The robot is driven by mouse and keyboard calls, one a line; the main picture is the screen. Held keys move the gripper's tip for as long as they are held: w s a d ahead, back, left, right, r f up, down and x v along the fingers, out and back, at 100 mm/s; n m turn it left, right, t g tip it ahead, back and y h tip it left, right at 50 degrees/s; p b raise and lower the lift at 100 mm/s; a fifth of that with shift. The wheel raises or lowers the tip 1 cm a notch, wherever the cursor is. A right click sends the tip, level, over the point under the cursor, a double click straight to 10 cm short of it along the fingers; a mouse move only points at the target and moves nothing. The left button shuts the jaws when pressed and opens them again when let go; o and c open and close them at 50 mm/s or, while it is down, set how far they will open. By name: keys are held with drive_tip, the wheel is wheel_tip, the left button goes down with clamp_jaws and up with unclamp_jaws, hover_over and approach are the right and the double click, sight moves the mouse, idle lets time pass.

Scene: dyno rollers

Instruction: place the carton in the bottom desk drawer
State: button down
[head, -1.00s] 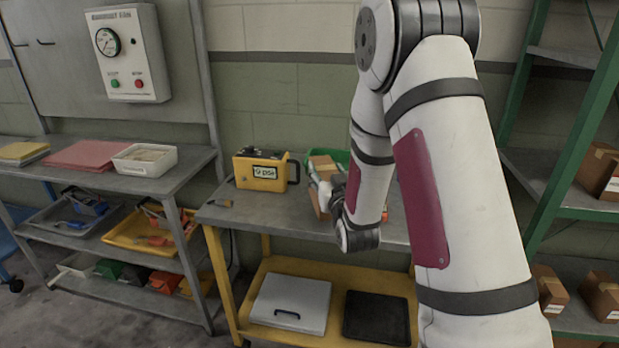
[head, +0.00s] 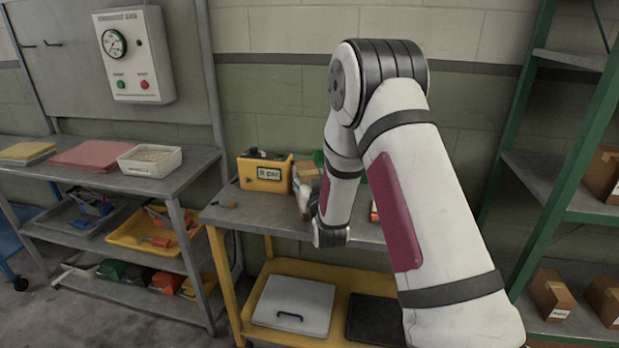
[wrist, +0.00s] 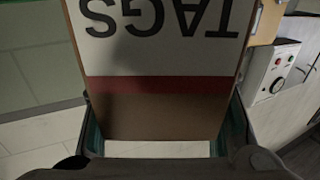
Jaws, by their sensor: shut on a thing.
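A brown carton (wrist: 155,108) with a white label reading "TAGS" upside down and a red band fills the middle of the wrist view. My gripper (wrist: 165,125) is shut on it, one finger along each side. In the head view my gripper (head: 304,199) is above the back of the grey-topped workbench, right of the yellow device, and is partly hidden by my arm. A brown surface just behind it may be the held carton, but I cannot tell. I cannot make out a desk drawer in either view.
A yellow device (head: 264,172) and a green bin (head: 318,158) stand on the workbench (head: 250,208). A grey lidded case (head: 293,303) and a black tray (head: 376,320) lie on its lower shelf. A green rack with cartons (head: 551,294) stands at right.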

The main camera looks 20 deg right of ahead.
drive_tip(key=shift+f, duration=0.1)
drive_tip(key=c, duration=0.6)
unclamp_jaws()
drive_tip(key=shift+c, duration=0.2)
